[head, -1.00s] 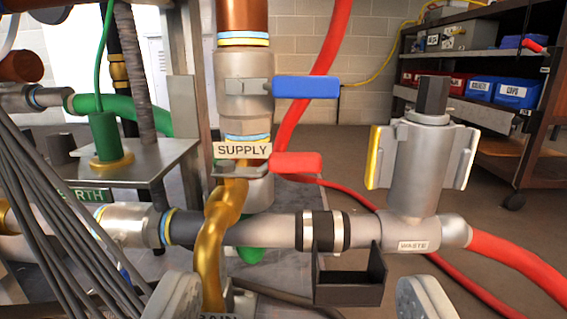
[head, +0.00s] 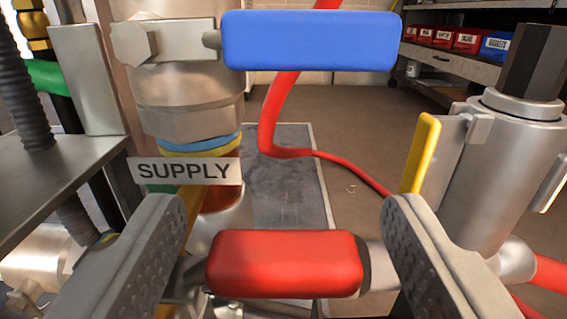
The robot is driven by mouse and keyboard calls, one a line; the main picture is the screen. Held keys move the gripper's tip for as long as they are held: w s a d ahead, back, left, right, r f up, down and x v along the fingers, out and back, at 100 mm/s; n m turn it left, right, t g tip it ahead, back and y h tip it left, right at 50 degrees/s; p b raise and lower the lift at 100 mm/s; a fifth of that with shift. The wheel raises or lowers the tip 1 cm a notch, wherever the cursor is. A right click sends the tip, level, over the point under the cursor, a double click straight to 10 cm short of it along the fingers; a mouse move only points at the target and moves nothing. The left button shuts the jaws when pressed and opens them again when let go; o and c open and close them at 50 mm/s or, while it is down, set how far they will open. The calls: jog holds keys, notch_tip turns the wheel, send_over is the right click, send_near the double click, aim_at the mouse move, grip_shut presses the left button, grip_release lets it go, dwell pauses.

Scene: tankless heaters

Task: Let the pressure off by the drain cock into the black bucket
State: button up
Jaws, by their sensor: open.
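The red lever handle (head: 284,264) lies crosswise at the lower middle, below the blue lever handle (head: 310,41). I take it to be the drain cock's handle, since brass showed at its left end earlier. My gripper (head: 283,207) is open, its two grey ridged fingers on either side of the red handle. The handle's ends come close to both fingers; I cannot tell whether they touch. The SUPPLY label (head: 185,171) is on the valve above and left. The cock's spout and the black bucket cannot be made out now.
A steel waste fitting (head: 480,170) with a yellow-edged plate stands close on the right. A steel shelf (head: 70,165) and a dark ribbed hose are on the left. A red hose (head: 275,120) runs behind the handles. Shelving with bins stands far back right.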

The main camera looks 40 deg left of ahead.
jog(key=shift+w+a, duration=0.4)
jog(key=c, duration=1.4)
